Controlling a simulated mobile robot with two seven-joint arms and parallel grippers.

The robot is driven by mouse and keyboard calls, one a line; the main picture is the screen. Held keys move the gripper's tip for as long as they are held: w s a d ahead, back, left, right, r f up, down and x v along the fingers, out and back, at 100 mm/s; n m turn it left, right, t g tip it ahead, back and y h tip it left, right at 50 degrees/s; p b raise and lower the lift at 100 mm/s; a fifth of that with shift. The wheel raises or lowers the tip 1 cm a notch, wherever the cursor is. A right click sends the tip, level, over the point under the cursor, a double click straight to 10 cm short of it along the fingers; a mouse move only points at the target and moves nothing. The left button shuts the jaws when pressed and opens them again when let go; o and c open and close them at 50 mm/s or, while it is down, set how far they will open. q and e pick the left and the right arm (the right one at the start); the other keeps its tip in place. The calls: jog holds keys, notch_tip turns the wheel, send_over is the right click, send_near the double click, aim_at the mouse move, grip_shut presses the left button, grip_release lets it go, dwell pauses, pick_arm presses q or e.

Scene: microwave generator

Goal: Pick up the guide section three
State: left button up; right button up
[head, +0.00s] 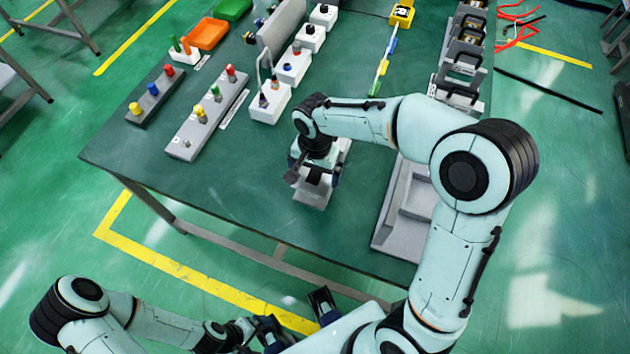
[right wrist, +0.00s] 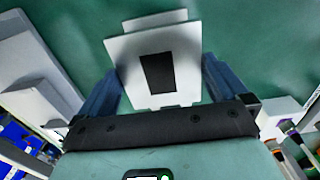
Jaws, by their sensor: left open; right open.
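A light grey-white piece, probably guide section three (head: 314,191), is on the green table below my right gripper (head: 316,170). In the right wrist view it is a pale plate (right wrist: 190,60) with a dark rectangle, lying between the two blue fingers of my right gripper (right wrist: 158,88). The fingers are open on either side of it; I cannot tell whether they touch it. The wrist hides part of the piece in the head view. My left gripper (head: 298,322) is open and empty, low in front of the table's near edge.
A long grey fixture (head: 405,205) stands just right of the piece. White blocks (head: 268,103) and grey strips with coloured knobs (head: 205,115) stand to the left. Green (head: 232,9) and orange (head: 207,33) bins are at the back left. The table's front left is bare.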

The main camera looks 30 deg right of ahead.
jog(key=shift+f, duration=0.2)
dwell(0.5)
jog(key=shift+c, duration=0.3)
jog(key=c, duration=1.5)
